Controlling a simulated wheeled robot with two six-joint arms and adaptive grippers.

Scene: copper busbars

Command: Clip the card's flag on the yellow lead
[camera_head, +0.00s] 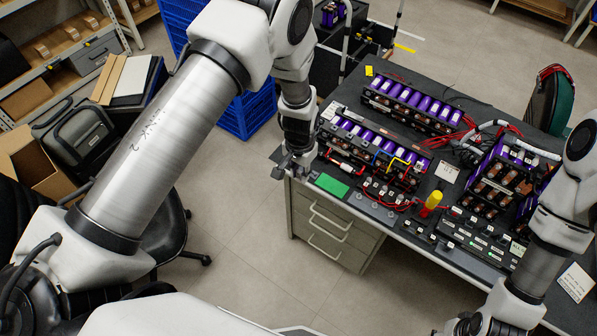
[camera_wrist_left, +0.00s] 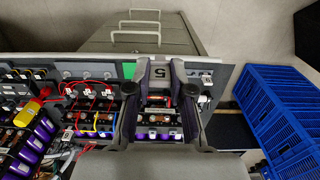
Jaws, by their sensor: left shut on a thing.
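My left gripper (camera_head: 290,168) is over the table's near-left corner, left of the front battery module. In the left wrist view my left gripper (camera_wrist_left: 160,68) is shut on a small grey flag (camera_wrist_left: 157,73) marked 5. The yellow lead (camera_head: 398,161) arches over the front module's near side, right of a blue lead (camera_head: 378,157) and apart from my gripper.
The front module (camera_head: 345,131) and a rear module (camera_head: 410,105) carry purple cells. A green pad (camera_head: 332,185) lies by the front edge. Another battery block (camera_head: 500,180) crowds the right side.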

